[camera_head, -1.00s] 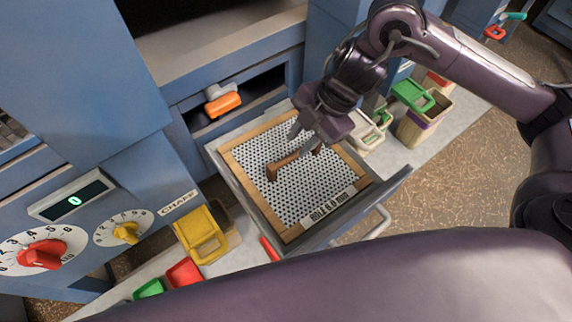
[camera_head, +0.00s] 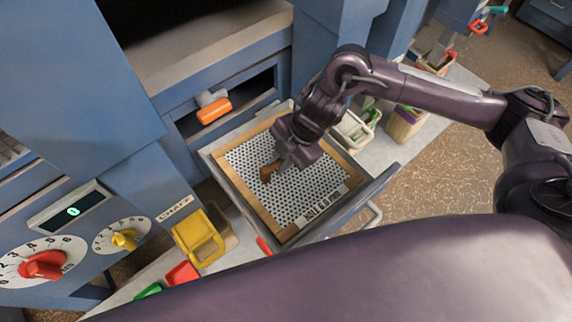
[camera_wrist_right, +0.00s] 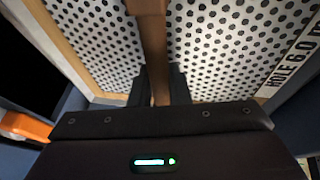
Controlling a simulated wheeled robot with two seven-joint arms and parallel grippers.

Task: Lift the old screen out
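The old screen (camera_head: 303,192) is a white perforated sheet in a wooden frame, lying in the pulled-out grey drawer (camera_head: 366,201). It also shows in the right wrist view (camera_wrist_right: 228,55), with a printed label along one edge. A brown handle bar (camera_head: 267,173) crosses its middle. My right gripper (camera_head: 284,164) points down over the screen. In the right wrist view its fingers (camera_wrist_right: 159,88) stand on both sides of the handle bar (camera_wrist_right: 154,45), with no clear gap seen. The gripper hides part of the bar in the head view. My left gripper is not in view.
An orange-handled latch (camera_head: 214,110) sits in the slot behind the drawer. A yellow bin (camera_head: 198,237) and a red bin (camera_head: 182,273) stand left of the drawer. More bins (camera_head: 405,123) stand to the right. A cabinet panel with dials (camera_head: 122,238) is at left.

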